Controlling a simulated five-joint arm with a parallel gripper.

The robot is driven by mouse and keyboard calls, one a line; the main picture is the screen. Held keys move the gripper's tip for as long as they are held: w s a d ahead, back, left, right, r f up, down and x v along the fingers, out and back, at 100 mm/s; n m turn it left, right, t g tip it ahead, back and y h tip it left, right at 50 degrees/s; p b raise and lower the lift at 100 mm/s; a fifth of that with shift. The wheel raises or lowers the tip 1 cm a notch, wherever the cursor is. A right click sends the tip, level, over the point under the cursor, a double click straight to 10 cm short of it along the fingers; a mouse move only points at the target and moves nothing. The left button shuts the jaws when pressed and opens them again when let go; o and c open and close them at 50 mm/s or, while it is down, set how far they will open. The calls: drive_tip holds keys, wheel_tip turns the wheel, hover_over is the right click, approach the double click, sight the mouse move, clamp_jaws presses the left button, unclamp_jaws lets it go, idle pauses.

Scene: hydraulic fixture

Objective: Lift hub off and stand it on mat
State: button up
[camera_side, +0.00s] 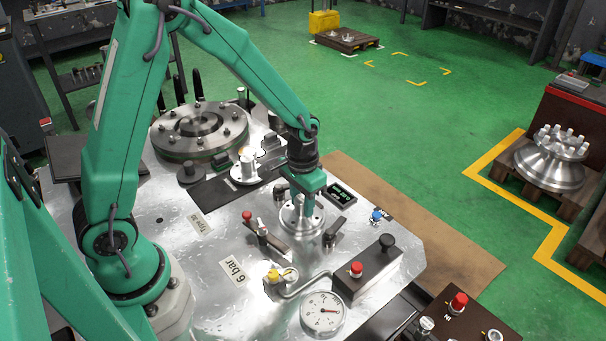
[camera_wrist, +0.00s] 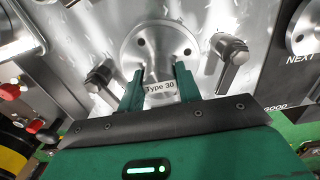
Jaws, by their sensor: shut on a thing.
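The hub (camera_side: 297,217) is a silver flanged part on the metal fixture table (camera_side: 190,285). In the wrist view its round flange (camera_wrist: 160,35) has bolt holes, and its neck bears a "Type 30" label (camera_wrist: 160,88). My gripper (camera_side: 308,203) points down over it; in the wrist view its green fingers (camera_wrist: 159,75) are shut on the neck. I cannot tell whether the flange is clear of its seat.
Clamps with dark handles (camera_side: 333,234) stand close around the hub; two flank it in the wrist view (camera_wrist: 232,52). A display (camera_side: 341,193), a red-knobbed valve (camera_side: 262,232), a gauge (camera_side: 323,312) and a control box (camera_side: 368,268) are nearby. A large bolted disc (camera_side: 199,130) stands behind.

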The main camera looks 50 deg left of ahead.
sight(302, 199)
drive_tip(key=shift+r, duration=0.25)
drive_tip(key=shift+r, duration=1.9)
drive_tip(key=shift+w+r, duration=0.1)
drive_tip(key=shift+w+a+r, duration=0.2)
drive_tip(key=shift+w+a, duration=0.15)
drive_tip(key=shift+w, duration=0.05)
drive_tip(key=w+a+r, duration=0.6)
drive_tip(key=w+a, duration=0.2)
drive_tip(key=a, duration=0.1)
drive_tip(key=a+f, duration=0.2)
drive_tip(key=a, duration=0.2)
drive_tip(key=w+a+f, duration=0.1)
drive_tip(key=a+f, duration=0.1)
drive_tip(key=a, duration=0.2)
drive_tip(key=a+f, duration=0.2)
drive_tip(key=a, duration=0.2)
drive_tip(key=shift+w+f, duration=0.2)
drive_tip(key=shift+f, duration=0.1)
drive_tip(key=shift+d+f, duration=0.1)
drive_tip(key=shift+f, duration=1.95)
